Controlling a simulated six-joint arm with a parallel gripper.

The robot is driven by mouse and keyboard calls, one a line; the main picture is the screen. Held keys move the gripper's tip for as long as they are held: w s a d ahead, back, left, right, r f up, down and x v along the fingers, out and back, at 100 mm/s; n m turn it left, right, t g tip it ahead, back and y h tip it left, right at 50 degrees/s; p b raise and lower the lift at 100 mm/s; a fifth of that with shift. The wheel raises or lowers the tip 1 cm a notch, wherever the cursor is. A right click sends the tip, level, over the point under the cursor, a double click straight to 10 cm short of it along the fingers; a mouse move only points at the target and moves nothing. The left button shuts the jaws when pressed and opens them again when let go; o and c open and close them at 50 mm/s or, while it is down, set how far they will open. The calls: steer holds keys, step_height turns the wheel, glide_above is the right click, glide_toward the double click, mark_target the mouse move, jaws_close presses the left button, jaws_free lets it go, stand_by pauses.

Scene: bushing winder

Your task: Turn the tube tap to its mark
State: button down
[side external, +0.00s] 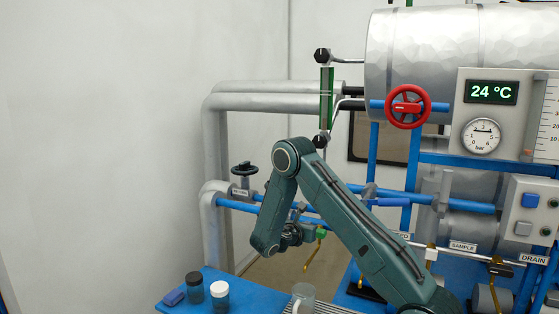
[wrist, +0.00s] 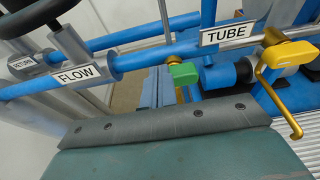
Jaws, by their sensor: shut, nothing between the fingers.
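In the wrist view, the white TUBE label (wrist: 226,34) sits on the blue pipe run. Left of and below it is a green tap piece (wrist: 184,73) with gold parts behind it. To the right is a gold tap lever (wrist: 281,88) with a yellow top. I cannot tell for sure which of the two is the tube tap, and no mark can be made out. In the side view, the green piece (side external: 321,234) has a gold lever (side external: 312,257) slanting down below it. My gripper (side external: 299,231), shut and empty, is just left of the green piece; contact cannot be told. Its fingers (wrist: 158,88) also show in the wrist view.
Blue pipes (side external: 455,204) run behind my arm. A black handwheel (side external: 244,168) stands at the left and a red handwheel (side external: 407,107) above. Two jars (side external: 219,294) and a glass beaker (side external: 303,299) stand on the blue bench. The space left of the pipes is clear.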

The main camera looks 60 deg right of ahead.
steer(key=shift+f+v, duration=0.25)
steer(key=shift+v, duration=0.75)
steer(key=shift+f+v, duration=0.25)
steer(key=shift+v, duration=0.8)
steer(key=shift+a, duration=0.1)
